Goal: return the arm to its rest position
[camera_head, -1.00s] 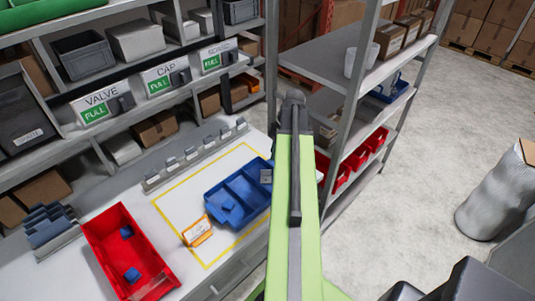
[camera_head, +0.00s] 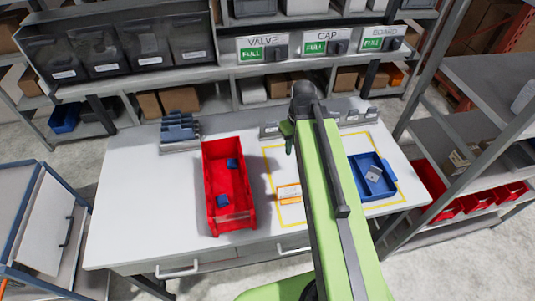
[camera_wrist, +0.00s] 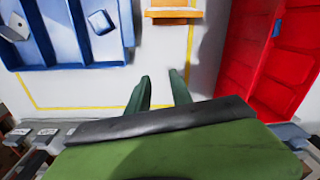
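My arm reaches out over the white worktable (camera_head: 120,210), between a red bin and a blue tray in the head view. My gripper (camera_head: 289,137) is mostly hidden by the arm there. In the wrist view my gripper (camera_wrist: 160,88) has two dark green fingers, apart, with nothing between them. They hang above the white surface near the yellow outline. The blue tray (camera_head: 390,160) holds a pale piece (camera_head: 374,174); the wrist view also shows a blue piece (camera_wrist: 100,22) in it.
The red bin (camera_head: 211,180) holds two blue pieces. Shelves with VALVE, CAP and BOARD labels (camera_head: 262,47) stand behind the table. A rack (camera_head: 480,70) stands at right, a cart (camera_head: 40,230) at left.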

